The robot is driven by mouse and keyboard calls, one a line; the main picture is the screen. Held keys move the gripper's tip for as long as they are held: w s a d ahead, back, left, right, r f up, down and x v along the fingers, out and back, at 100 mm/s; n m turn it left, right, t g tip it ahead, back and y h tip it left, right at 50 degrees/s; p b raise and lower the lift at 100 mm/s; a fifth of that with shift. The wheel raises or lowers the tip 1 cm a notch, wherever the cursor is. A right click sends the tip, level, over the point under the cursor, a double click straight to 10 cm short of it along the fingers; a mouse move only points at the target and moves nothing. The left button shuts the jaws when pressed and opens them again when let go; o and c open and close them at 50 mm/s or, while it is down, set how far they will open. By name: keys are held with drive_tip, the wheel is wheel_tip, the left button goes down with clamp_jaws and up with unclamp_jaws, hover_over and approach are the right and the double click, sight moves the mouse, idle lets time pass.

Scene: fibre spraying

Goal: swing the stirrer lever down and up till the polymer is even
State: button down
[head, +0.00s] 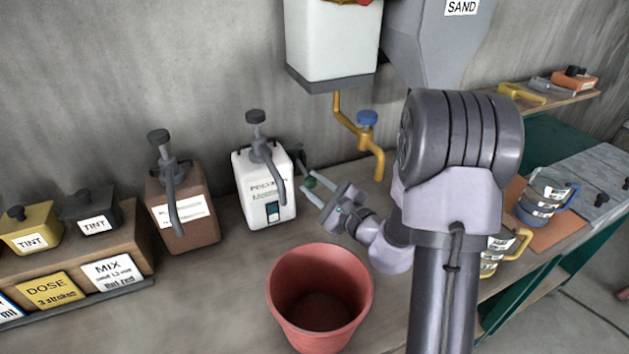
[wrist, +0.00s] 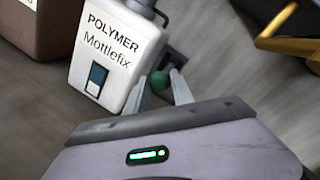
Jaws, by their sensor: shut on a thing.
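The white polymer container (head: 262,188) stands on the bench with a grey pump on top. It fills the upper left of the wrist view (wrist: 115,50), with its label reading POLYMER Mottlefix and a small blue-and-white window (wrist: 97,80). The dark stirrer lever (head: 301,158) is on its right side and ends in a green knob (wrist: 160,82). My gripper (head: 313,190) is at this knob, with a finger on each side, shut on it. The lever's joint with the container is partly hidden. The polymer's evenness cannot be told from the window.
A red bucket (head: 320,295) stands in front of the container. A brown pump container (head: 180,210) is to its left. A yellow pipe with a blue tap (head: 367,118) hangs at the right, below a white tank (head: 332,45). Measuring jugs (head: 545,200) stand far right.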

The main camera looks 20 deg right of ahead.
wheel_tip(320, 180, up, 2)
drive_tip(key=g+p, duration=0.1)
drive_tip(key=p, duration=0.3)
drive_tip(key=shift+r, duration=0.2)
drive_tip(key=r+g+p, duration=0.1)
drive_tip(key=p, duration=0.4)
drive_tip(key=shift+r+m+g+h, duration=0.1)
drive_tip(key=shift+m+g+h, duration=0.2)
drive_tip(key=p, duration=0.2)
drive_tip(key=r+g+p, duration=0.1)
drive_tip(key=p, duration=0.2)
drive_tip(key=shift+w+g, duration=0.25)
drive_tip(key=shift+g, duration=0.05)
drive_tip(key=g+p, duration=0.1)
drive_tip(key=p, duration=0.1)
drive_tip(key=shift+w+r+p, duration=0.15)
drive_tip(key=shift+p, duration=0.15)
drive_tip(key=c, duration=1.1)
unclamp_jaws()
